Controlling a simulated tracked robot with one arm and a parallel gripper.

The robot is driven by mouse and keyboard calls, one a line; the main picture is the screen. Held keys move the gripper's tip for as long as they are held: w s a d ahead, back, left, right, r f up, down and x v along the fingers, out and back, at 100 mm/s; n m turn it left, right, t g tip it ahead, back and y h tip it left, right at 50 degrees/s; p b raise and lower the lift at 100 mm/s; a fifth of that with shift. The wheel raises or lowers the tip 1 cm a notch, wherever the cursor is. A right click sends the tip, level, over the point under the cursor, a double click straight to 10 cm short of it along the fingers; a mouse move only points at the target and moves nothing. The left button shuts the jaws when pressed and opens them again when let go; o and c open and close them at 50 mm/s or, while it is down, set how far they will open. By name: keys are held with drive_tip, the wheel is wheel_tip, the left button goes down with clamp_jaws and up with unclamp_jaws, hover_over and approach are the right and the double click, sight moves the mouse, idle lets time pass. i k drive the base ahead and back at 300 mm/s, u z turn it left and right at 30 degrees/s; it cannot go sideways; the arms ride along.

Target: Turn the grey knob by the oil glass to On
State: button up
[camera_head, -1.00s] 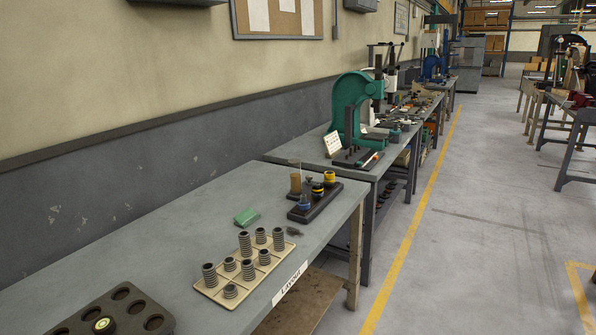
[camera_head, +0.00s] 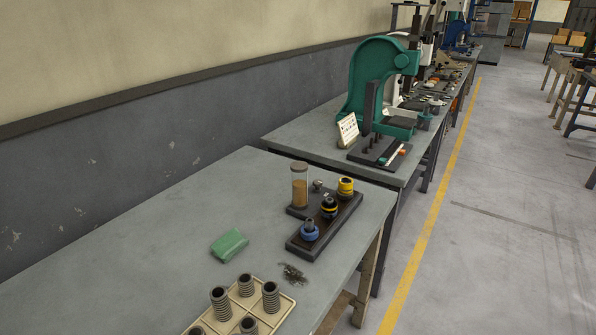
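The oil glass (camera_head: 299,186) is a clear upright cylinder with amber content and a dark cap. It stands at the back left of a dark base (camera_head: 345,222) on the near bench. A small grey knob (camera_head: 317,185) shows just right of the glass; its setting and any label are too small to read. On the same base stand a blue-ringed fitting (camera_head: 309,231), a black one with a yellow band (camera_head: 328,207) and a yellow one (camera_head: 346,187). My gripper is not in view.
A green block (camera_head: 229,244) lies left of the base. Dark shavings (camera_head: 292,273) and a beige tray (camera_head: 286,303) with several ribbed cylinders lie in front. A green arbor press (camera_head: 369,80) stands on the bench behind.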

sight(317, 184)
drive_tip(key=z, duration=0.15)
drive_tip(key=i, duration=0.65)
drive_tip(key=z, duration=0.7)
drive_tip(key=i, duration=2.15)
drive_tip(key=u, duration=0.4)
